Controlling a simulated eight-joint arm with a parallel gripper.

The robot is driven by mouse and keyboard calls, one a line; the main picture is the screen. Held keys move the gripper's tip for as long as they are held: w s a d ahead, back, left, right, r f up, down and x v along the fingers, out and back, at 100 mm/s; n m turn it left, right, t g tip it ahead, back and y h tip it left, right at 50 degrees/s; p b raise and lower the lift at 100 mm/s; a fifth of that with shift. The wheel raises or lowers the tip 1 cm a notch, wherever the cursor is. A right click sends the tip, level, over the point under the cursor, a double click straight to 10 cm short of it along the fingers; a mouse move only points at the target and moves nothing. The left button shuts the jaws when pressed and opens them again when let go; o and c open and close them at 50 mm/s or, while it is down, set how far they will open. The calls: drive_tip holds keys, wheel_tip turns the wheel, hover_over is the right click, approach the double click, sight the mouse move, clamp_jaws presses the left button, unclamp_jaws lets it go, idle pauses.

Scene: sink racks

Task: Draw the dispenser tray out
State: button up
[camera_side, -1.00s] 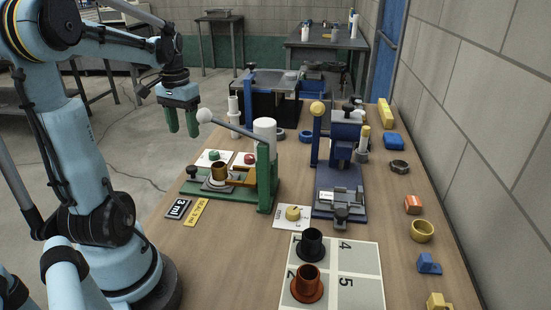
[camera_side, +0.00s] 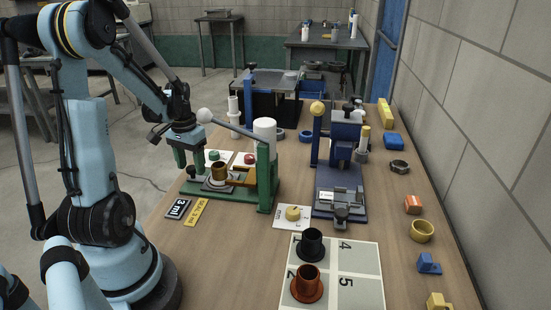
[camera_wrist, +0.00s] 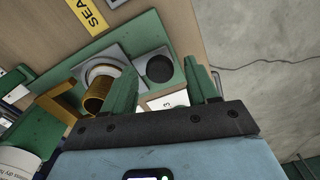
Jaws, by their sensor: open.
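The green dispenser (camera_side: 265,175) stands at the left of the bench. A black round knob (camera_side: 192,171) sits at the tray's left end. My gripper (camera_side: 190,162) is open and empty, pointing down just over the knob. In the wrist view the knob (camera_wrist: 159,68) shows between the two green fingertips (camera_wrist: 161,72), with the brass cup (camera_wrist: 97,97) to the left. I cannot tell how far the fingertips are above the knob.
A dispenser lever with a white ball (camera_side: 204,115) reaches close to my gripper's right. Cards with green (camera_side: 214,155) and red (camera_side: 249,159) buttons lie behind the tray. A blue press (camera_side: 340,170) stands right.

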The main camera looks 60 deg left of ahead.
clamp_jaws()
drive_tip(key=shift+s+a, duration=1.7)
unclamp_jaws()
wheel_tip(320, 180, up, 12)
idle(0.3)
